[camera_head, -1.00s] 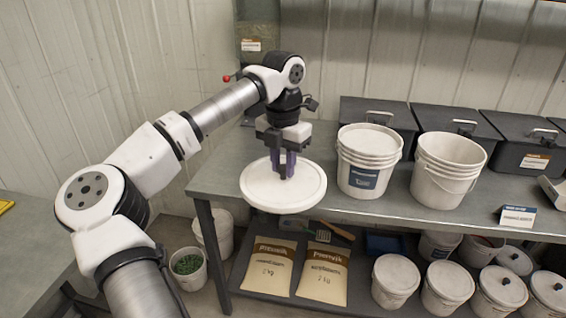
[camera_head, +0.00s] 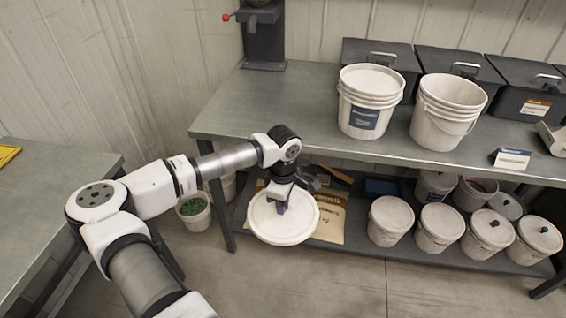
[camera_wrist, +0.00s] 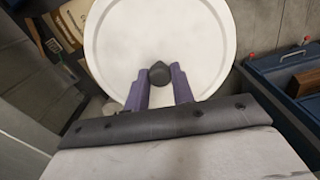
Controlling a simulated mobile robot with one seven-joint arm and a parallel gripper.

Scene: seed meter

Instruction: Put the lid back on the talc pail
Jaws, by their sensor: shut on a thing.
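My gripper (camera_head: 281,207) is shut on the dark knob (camera_wrist: 160,72) of a wide white round lid (camera_head: 262,226). The lid hangs roughly level in front of the bench, below the worktop's height as seen. In the wrist view the purple fingers (camera_wrist: 160,86) stand on both sides of the knob, and the lid's raised rim (camera_wrist: 228,25) shows. A white pail (camera_head: 370,92) with a dark blue label stands on the bench, its top white; the label is too small to read. A second white pail (camera_head: 448,108) beside it looks open. I cannot tell which holds talc.
Dark lidded bins (camera_head: 462,68) line the back of the bench (camera_head: 300,110). A small sign (camera_head: 511,159) stands at its front right. Several lidded pails (camera_head: 391,218) and a paper bag (camera_head: 331,215) are on the lower shelf.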

